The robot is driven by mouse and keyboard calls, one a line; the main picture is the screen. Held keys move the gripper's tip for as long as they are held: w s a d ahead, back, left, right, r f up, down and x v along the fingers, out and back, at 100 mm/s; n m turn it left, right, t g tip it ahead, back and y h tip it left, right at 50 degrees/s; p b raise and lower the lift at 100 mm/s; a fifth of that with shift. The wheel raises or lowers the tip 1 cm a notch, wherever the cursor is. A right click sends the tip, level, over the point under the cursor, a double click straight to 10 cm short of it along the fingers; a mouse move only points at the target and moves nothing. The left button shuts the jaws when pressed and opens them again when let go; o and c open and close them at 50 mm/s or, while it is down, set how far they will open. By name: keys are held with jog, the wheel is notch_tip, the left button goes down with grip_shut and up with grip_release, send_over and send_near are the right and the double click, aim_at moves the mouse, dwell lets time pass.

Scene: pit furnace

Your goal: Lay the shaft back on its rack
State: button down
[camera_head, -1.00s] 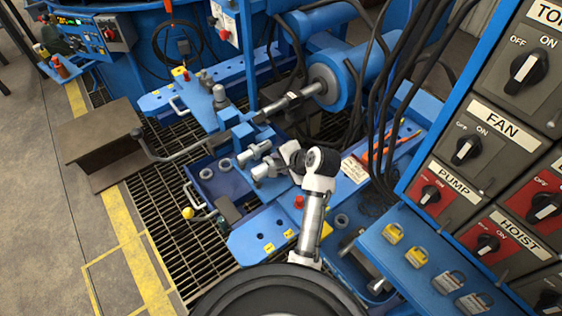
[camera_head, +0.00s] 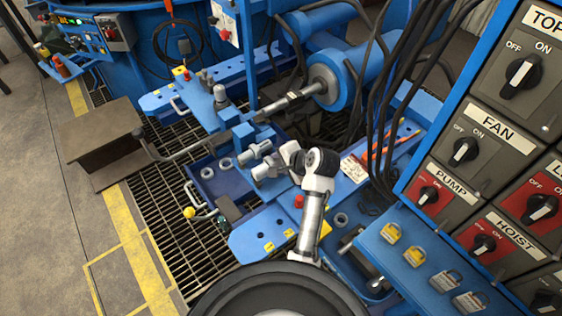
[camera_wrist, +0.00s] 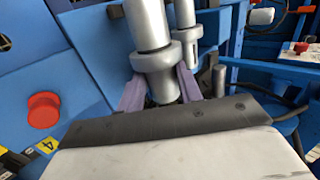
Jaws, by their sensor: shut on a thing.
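A grey metal shaft with a thick collar (camera_wrist: 150,25) stands between the purple fingers of my gripper (camera_wrist: 160,90) in the wrist view. The fingers are shut on its lower end, below the collar. In the head view this shaft (camera_head: 262,171) shows just left of my gripper (camera_head: 277,163), whose fingers are too small to make out. A second, similar grey shaft (camera_wrist: 186,20) stands close beside it in the wrist view and also shows in the head view (camera_head: 255,151). Blue blocks (camera_head: 243,134) lie just beyond the shafts; I cannot tell which part is the rack.
A blue tray (camera_head: 206,191) with rings lies left of my gripper. A red button (camera_wrist: 43,110) is at left in the wrist view. Hanging black cables (camera_head: 383,110) and a switch panel (camera_head: 490,185) crowd the right. Open floor (camera_head: 50,210) lies far left.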

jog(key=shift+f, duration=0.35)
dwell(0.4)
jog(key=c, duration=0.9)
grip_release()
jog(key=shift+o, duration=0.2)
jog(key=shift+f, duration=0.2)
jog(key=v, duration=1.4)
jog(key=shift+a+r, duration=0.1)
jog(key=shift+a, duration=0.05)
